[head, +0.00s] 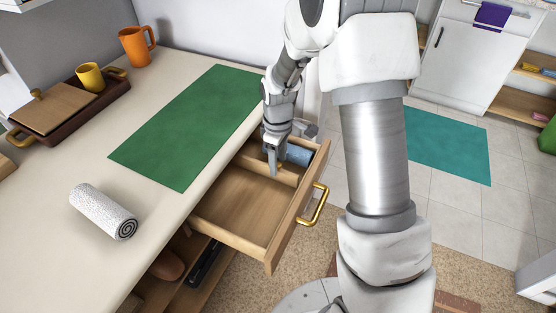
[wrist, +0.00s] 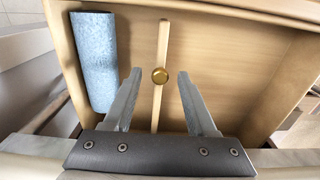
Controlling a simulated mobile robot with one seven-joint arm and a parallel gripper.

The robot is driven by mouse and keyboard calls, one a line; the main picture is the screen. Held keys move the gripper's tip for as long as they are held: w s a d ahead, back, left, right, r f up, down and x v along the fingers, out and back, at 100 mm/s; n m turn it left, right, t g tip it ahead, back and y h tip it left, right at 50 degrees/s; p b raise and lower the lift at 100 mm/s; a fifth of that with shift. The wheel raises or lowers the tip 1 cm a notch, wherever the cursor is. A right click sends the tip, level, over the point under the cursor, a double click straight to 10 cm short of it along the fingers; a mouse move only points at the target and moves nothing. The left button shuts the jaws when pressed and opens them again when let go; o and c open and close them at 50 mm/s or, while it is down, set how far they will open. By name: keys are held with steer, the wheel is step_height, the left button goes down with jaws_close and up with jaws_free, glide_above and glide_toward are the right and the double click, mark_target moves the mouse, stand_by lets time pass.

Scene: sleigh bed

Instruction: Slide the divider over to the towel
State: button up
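The divider is a thin wooden strip (wrist: 164,42) with a round gold knob (wrist: 159,76); it crosses the open drawer (head: 233,200). In the head view the divider (head: 288,180) is partly hidden by my gripper (head: 273,165). A blue rolled towel (wrist: 93,62) lies in the drawer along its left wall in the wrist view, and it also shows in the head view (head: 298,155). Bare drawer floor separates it from the divider. My gripper (wrist: 160,75) is open, with one finger on each side of the knob.
The drawer has a gold handle (head: 314,205). The larger compartment is empty. On the counter above are a green mat (head: 187,125), a white patterned roll (head: 101,210), a wooden tray (head: 67,121), a yellow mug (head: 89,78) and an orange pitcher (head: 134,46).

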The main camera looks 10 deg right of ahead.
step_height(320, 180, up, 17)
steer(key=p, duration=0.5)
steer(key=shift+r, duration=0.2)
stand_by(0.3)
steer(key=s+d+r+m+t, duration=0.25)
steer(key=s+r+m, duration=0.25)
steer(key=s+r, duration=0.6)
steer(key=s+d+r+m+t, duration=0.1)
steer(key=s+r+m+t, duration=0.15)
steer(key=s+m, duration=0.65)
step_height(320, 180, up, 13)
steer(key=s+n+p, duration=0.2)
steer(key=n+p, duration=0.1)
steer(key=p, duration=1)
steer(key=shift+s+t+p, duration=0.2)
steer(key=shift+t+p, duration=0.1)
steer(key=shift+p, duration=0.1)
steer(key=shift+d, duration=0.2)
